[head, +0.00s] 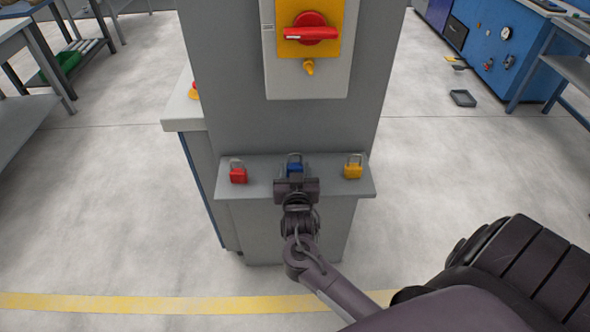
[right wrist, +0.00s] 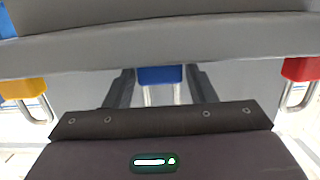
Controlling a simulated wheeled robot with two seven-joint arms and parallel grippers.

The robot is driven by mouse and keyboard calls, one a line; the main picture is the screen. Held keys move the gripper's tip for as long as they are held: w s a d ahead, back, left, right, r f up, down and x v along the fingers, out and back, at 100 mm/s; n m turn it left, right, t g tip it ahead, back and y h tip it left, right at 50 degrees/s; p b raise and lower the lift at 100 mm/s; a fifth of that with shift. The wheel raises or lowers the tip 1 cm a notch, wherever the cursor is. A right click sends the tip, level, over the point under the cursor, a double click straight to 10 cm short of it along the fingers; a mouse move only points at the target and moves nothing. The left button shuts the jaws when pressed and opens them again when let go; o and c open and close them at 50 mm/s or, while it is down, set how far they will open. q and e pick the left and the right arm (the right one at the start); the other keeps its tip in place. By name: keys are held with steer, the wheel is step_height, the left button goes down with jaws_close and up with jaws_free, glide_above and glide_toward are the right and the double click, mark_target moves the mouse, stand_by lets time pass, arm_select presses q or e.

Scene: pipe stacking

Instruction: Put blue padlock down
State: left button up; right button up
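The blue padlock (head: 294,166) is at the middle of the grey shelf (head: 258,187), shackle up, between the red padlock (head: 238,175) and the yellow padlock (head: 353,171). My right gripper (head: 295,178) is in front of it and hides its lower part. In the right wrist view, which looks upside down, the blue padlock (right wrist: 160,75) sits snugly between the fingertips of my right gripper (right wrist: 160,80), which look shut on its sides. Its base looks level with the other padlocks; I cannot tell whether it bears on the shelf. My left gripper is not in view.
The shelf joins a grey cabinet post that carries a red rotary switch (head: 311,30) on a yellow plate above the padlocks. The shelf is free between the padlocks. A workbench (head: 22,110) stands at left and blue equipment (head: 497,50) at the far right.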

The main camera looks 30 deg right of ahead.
steer(key=shift+o, duration=1.1)
steer(key=shift+r, duration=0.25)
steer(key=v, duration=1.2)
